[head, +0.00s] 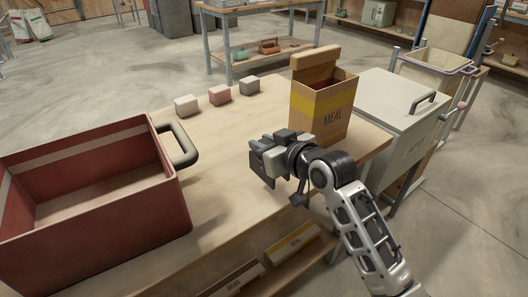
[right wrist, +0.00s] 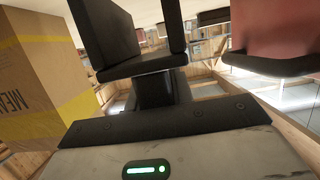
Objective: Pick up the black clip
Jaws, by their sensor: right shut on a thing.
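My right gripper (head: 262,157) is above the wooden table, just left of the meal box, with its jaws shut on a dark piece at the fingertips. I take this piece to be the black clip (head: 272,162), though it is hard to tell apart from the dark fingers. In the right wrist view the dark fingers (right wrist: 148,30) stand at the top, and the clip's outline is not clear there. No other black clip shows on the table. My left gripper is not in view.
The open cardboard meal box (head: 318,108) stands close to the right gripper. A red crate (head: 90,215) with a dark handle fills the left. Three small blocks (head: 220,95) line the far edge. A pale lidded bin (head: 400,105) stands at right. The middle tabletop is clear.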

